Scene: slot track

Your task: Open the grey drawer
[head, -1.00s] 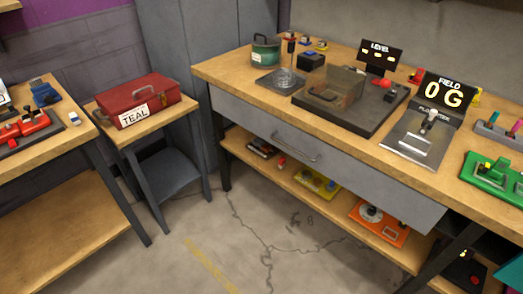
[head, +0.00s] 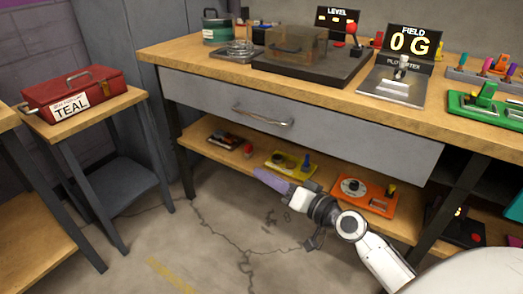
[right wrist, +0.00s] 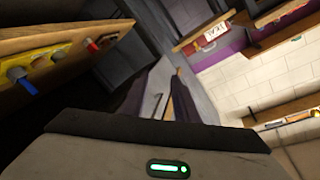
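The grey drawer (head: 350,138) sits under the wooden top of the long workbench. Its front looks flush with the bench, with no gap showing. A metal bar handle (head: 263,116) is on its front, left of the middle. My right gripper (head: 258,175) reaches in from the lower right, below the drawer handle and apart from it, in front of the lower shelf. Its fingers look purple-grey and point left. They also show in the right wrist view (right wrist: 158,92), partly hidden by the gripper body; whether they are apart is unclear. My left gripper is out of view.
The lower shelf (head: 198,134) holds a yellow plate (head: 290,163) and an orange plate (head: 362,195) close to my right arm. A red toolbox (head: 75,90) labelled TEAL stands on a small table at left. The floor before the drawer is clear.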

